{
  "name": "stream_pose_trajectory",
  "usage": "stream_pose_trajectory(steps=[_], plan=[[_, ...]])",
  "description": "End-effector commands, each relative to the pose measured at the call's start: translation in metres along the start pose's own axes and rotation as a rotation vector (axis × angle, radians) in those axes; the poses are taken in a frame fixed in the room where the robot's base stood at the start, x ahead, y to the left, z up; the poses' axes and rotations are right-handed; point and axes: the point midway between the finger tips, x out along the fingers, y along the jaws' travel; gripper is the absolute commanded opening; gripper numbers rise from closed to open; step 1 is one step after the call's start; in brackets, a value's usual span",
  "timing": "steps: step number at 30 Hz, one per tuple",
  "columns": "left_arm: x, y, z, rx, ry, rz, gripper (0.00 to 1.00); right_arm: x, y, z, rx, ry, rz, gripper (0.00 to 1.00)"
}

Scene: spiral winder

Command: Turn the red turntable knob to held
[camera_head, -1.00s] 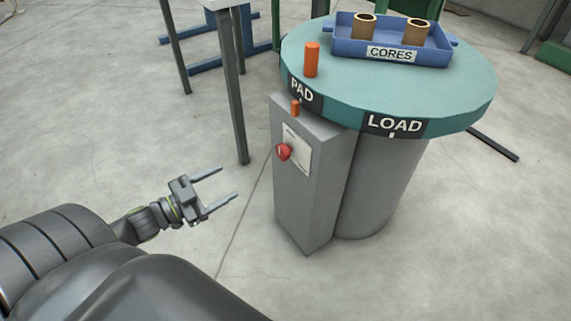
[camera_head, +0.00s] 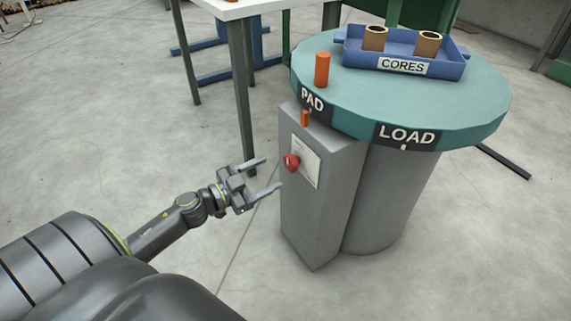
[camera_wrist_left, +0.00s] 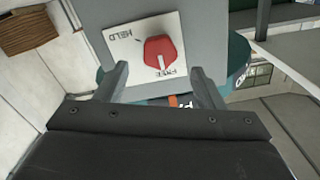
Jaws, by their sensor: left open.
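The red knob (camera_head: 291,162) sits on a white plate (camera_head: 306,163) on the side of a grey box under the turntable (camera_head: 400,95). In the left wrist view the knob (camera_wrist_left: 161,52) shows with its white mark at FREE; the word HELD is printed on the plate (camera_wrist_left: 122,42) to its left. My left gripper (camera_head: 271,175) is open and empty, just left of the knob and apart from it. In the left wrist view its two fingers stand on either side below the knob. My right gripper is not in view.
The turntable's teal top carries a blue CORES tray (camera_head: 350,58) with two brown cores, and an orange peg (camera_head: 322,69). A small orange piece (camera_head: 305,118) stands above the plate. A white table (camera_head: 235,8) with grey legs is behind left.

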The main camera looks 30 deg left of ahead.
Motion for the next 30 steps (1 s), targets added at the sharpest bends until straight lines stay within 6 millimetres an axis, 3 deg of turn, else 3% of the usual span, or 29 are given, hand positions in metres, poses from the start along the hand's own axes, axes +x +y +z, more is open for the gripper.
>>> stream_pose_trajectory(steps=[15,27,30], plan=[[0.059,0.000,0.000,-0.001,0.000,0.000,0.62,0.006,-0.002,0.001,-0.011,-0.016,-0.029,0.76],[0.065,0.000,0.000,-0.001,-0.001,0.001,0.62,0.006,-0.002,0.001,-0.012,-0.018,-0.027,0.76],[0.065,0.000,0.000,0.000,-0.001,0.001,0.51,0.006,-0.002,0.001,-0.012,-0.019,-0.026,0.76]])
